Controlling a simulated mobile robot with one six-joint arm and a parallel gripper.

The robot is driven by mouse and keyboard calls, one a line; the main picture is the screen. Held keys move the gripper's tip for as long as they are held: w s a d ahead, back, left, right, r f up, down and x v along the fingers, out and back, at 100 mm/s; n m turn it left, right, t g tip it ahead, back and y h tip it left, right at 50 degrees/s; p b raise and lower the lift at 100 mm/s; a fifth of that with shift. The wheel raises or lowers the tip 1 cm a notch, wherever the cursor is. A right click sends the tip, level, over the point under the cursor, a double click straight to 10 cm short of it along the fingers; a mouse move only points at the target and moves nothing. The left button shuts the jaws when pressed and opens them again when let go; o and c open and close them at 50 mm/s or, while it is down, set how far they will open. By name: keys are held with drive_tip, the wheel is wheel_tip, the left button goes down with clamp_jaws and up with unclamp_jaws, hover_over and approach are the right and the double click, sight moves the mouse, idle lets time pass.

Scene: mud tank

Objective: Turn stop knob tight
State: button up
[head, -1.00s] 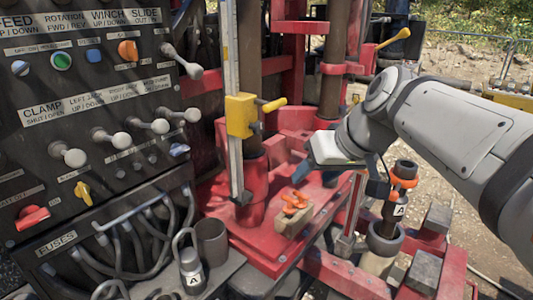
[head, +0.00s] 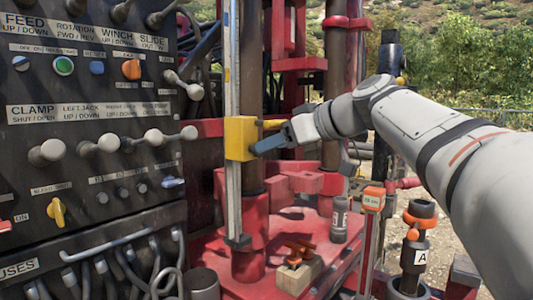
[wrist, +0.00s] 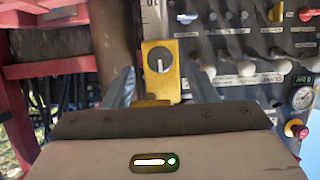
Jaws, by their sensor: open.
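A yellow stop block (head: 239,138) sits on the upright metal scale rail. The wrist view shows this block (wrist: 174,87) face on, with a round dark knob (wrist: 160,61) bearing an upright white line. My gripper (head: 258,147) is at the right side of the block in the head view, pointing left at it. In the wrist view its two fingers (wrist: 163,76) are spread, one to each side of the yellow block, with space around the knob. The gripper hides the knob in the head view. I cannot tell how tight it is.
A control panel (head: 75,85) with levers stands to the left. A yellow bar (head: 274,124) sticks out from the block close above my gripper. A brown pipe (head: 252,90) stands behind the rail. The red deck (head: 225,280) below holds a wooden block with orange clips.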

drive_tip(key=x, duration=0.3)
drive_tip(key=shift+w+a+f, duration=0.2)
drive_tip(key=shift+a, duration=0.1)
drive_tip(key=c, duration=1)
drive_tip(key=shift+o, duration=0.2)
